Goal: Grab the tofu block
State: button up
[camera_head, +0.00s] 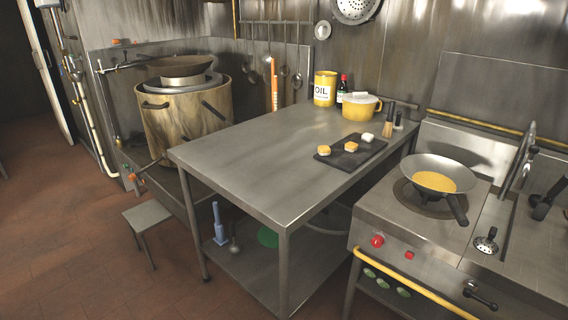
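A dark slate board (342,160) lies on the steel table, near its right side. Three small blocks sit on it in a row. The one at the back right is pale, nearly white (367,138), and looks most like a tofu block. The other two are a yellowish block with a pale top (351,147) in the middle and an orange-yellow block (323,150) at the left. They are too small to identify surely. My gripper does not show in this view.
Behind the board stand a yellow pot (359,108), an OIL tin (324,90), a dark bottle (342,87) and a brush (388,126). A wok (440,172) sits on the stove to the right. The steel table (245,155) is clear left of the board. A stool (147,214) stands on the floor.

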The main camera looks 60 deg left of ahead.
aim_at(322, 150)
jog(key=k, duration=0.55)
jog(key=u, duration=2.1)
jog(key=i, duration=1.65)
